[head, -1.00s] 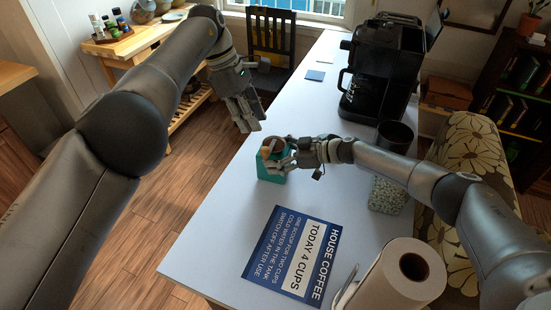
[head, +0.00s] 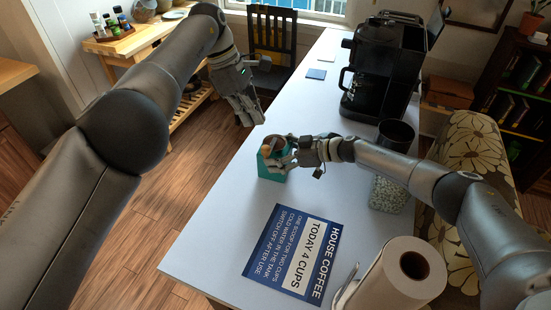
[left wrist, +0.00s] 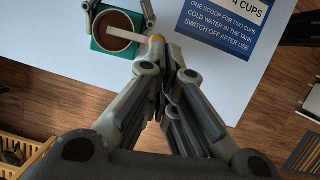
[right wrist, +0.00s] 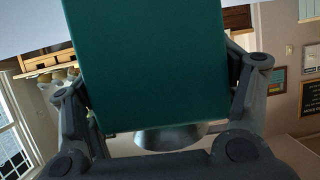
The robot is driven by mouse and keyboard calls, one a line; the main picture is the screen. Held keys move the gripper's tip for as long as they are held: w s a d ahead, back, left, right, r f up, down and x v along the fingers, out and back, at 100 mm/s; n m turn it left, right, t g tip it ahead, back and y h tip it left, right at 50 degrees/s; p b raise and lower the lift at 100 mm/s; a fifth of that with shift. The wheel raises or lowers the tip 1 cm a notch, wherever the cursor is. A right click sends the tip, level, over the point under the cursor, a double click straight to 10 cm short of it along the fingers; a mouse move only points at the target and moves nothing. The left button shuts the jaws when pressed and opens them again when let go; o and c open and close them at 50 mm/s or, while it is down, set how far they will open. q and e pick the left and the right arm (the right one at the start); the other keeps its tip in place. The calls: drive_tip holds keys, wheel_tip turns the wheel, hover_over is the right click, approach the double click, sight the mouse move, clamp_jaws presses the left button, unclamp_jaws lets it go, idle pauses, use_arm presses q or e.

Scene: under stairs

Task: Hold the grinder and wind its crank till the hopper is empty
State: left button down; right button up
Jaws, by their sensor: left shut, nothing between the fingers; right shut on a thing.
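The teal grinder (head: 271,176) stands on the pale table. The left wrist view shows its square teal top (left wrist: 97,45) and round hopper (left wrist: 115,40), brown inside; how full it is I cannot tell. A pale crank bar (left wrist: 126,34) crosses the hopper to an orange knob (left wrist: 157,38). My left gripper (head: 257,120) is shut and empty, above and beyond the grinder. In its wrist view the fingertips (left wrist: 164,50) appear close to the knob; contact is unclear. My right gripper (head: 291,156) is shut on the grinder's body, whose teal side (right wrist: 145,65) fills its wrist view.
A blue sign (head: 292,254) lies nearer on the table. A paper roll (head: 392,280), a speckled block (head: 388,195) and a dark cup (head: 396,134) stand to the right. A black coffee machine (head: 382,70) stands at the back. The table's left side is clear.

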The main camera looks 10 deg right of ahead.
use_arm(q)
drive_tip(key=w+d+r+m+t+y, duration=0.1)
drive_tip(key=w+d+r+m+t, duration=0.25)
drive_tip(key=m, duration=0.75)
drive_tip(key=s+d+f+m+t, duration=0.2)
drive_tip(key=s+d+f+m, duration=0.15)
drive_tip(key=s+m, duration=0.4)
drive_tip(key=m, duration=0.1)
approach(270, 144)
drive_tip(key=s+d+f, duration=0.3)
drive_tip(key=f, duration=0.2)
drive_tip(key=shift+d, duration=0.15)
idle(0.8)
